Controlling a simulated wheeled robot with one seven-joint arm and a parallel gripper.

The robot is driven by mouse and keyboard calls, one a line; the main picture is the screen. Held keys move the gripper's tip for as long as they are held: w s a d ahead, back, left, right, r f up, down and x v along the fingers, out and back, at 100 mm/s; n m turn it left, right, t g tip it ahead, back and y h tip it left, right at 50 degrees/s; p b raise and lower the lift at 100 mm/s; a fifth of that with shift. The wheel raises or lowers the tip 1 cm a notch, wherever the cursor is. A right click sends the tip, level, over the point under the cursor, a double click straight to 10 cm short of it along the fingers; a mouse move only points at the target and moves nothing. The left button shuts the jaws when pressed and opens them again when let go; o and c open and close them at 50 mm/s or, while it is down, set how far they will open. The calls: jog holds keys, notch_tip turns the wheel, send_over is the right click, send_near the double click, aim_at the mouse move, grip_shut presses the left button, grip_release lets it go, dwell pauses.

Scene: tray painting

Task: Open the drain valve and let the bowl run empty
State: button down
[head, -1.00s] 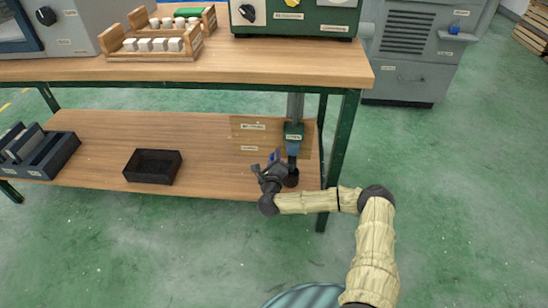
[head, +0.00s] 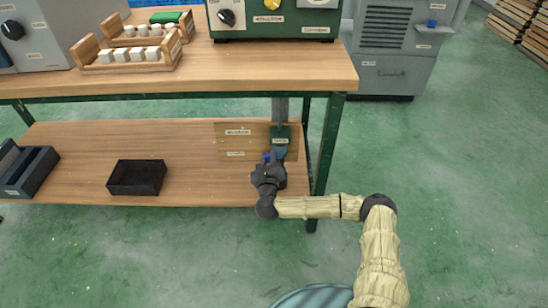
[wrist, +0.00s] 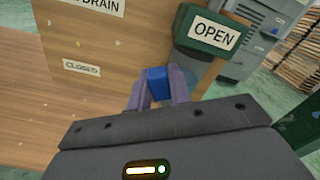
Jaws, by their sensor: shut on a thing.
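The drain valve's green body (head: 280,136) hangs at the lower end of the grey drain pipe (head: 281,106), under the right end of the bench. In the wrist view the green body (wrist: 190,45) bears an OPEN label (wrist: 214,35). The valve's blue handle (wrist: 156,82) lies between my gripper's fingertips (wrist: 157,88), just below and left of that label. My gripper (head: 268,162) is shut on it. A CLOSED label (wrist: 81,68) is on the board to the left. The outlet below the valve is hidden behind my gripper. I see no bowl or running liquid.
A black open tray (head: 137,178) sits on the lower shelf (head: 90,145), with clear wood around it. The bench's green leg (head: 324,150) stands close right of the valve. A grey cabinet (head: 385,75) stands behind. Wooden racks (head: 128,62) are on the benchtop.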

jog(key=shift+w+d, duration=0.1)
jog(key=shift+d, duration=0.05)
jog(key=c, duration=1.3)
grip_release()
